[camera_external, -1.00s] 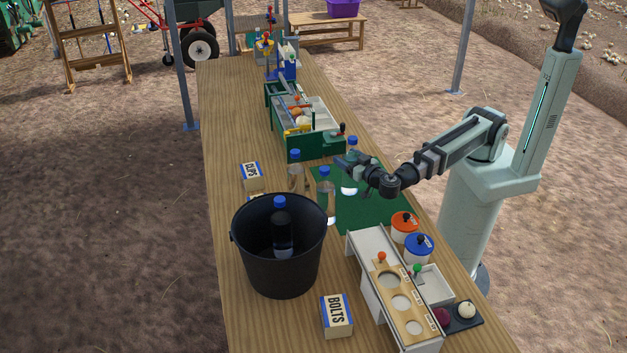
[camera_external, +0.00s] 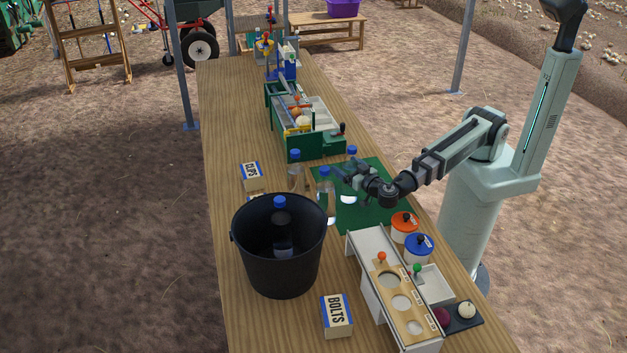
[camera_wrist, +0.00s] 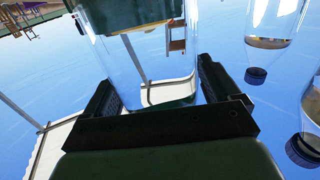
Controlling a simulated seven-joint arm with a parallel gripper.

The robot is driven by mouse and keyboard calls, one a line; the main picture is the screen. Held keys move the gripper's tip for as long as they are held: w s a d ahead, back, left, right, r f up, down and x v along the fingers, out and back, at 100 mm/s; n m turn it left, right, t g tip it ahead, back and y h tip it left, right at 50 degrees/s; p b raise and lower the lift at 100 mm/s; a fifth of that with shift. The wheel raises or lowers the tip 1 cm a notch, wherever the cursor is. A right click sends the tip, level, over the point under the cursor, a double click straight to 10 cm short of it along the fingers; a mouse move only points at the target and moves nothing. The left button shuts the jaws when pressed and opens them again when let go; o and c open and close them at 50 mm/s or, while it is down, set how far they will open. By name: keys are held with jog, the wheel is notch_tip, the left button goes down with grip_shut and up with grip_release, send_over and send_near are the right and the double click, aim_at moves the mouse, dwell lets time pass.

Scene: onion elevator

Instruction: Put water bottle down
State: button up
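My gripper (camera_external: 350,172) is over the green mat (camera_external: 375,207) on the table. It is shut on a clear water bottle with a blue cap (camera_external: 352,151). The bottle is upright, and its middle is hidden behind my gripper in the external view. In the wrist view, the bottle (camera_wrist: 155,65) fills the gap between my two dark fingers (camera_wrist: 160,95). I cannot tell whether its base touches the mat. Two more clear bottles with blue caps stand to the left, one nearer (camera_external: 326,195) and one farther (camera_external: 296,172). Another bottle (camera_external: 281,225) is in the black bucket (camera_external: 262,270).
A green box (camera_external: 315,147) stands behind the mat. CLIPS (camera_external: 251,175) and BOLTS (camera_external: 337,315) boxes lie on the table. Part of the mat's right side is clear.

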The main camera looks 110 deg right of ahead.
jog(key=shift+o, duration=0.7)
jog(key=shift+r, duration=0.2)
jog(key=v, duration=0.6)
jog(key=shift+s+a, duration=0.15)
jog(key=shift+a, duration=0.2)
jog(key=shift+s+a, duration=0.1)
jog(key=shift+a, duration=0.2)
jog(key=shift+c, duration=1.2)
jog(key=c, duration=0.4)
jog(key=shift+c, duration=0.2)
jog(key=shift+a, duration=0.1)
